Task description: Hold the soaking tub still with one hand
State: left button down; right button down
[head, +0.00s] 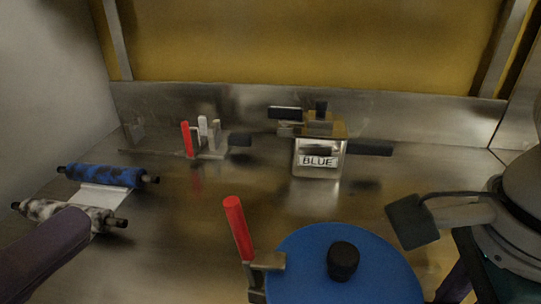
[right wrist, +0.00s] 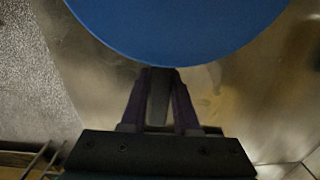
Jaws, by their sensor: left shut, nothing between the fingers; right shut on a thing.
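A round blue lid-like top (head: 310,275) with a black knob (head: 342,261) sits at the bottom of the head view; it looks like the soaking tub's top, and its walls are hidden. Its blue edge also fills the top of the right wrist view (right wrist: 180,25). My right gripper (right wrist: 161,76) is shut on a dark grey upright bar (right wrist: 158,100) at the blue edge, probably the tub's handle. My left gripper (head: 70,234) shows as a dark purple finger at the lower left, shut and empty, beside the patterned roller and away from the tub.
A red-handled clamp (head: 239,229) stands at the blue top's left edge. A metal box labelled BLUE (head: 318,160) and another red-handled clamp (head: 188,139) stand farther back. A blue roller (head: 105,174) and a black-and-white roller (head: 75,213) lie left. Bare metal lies between.

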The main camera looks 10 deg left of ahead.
jog(key=c, duration=0.6)
grip_release()
jog(key=shift+o, duration=0.2)
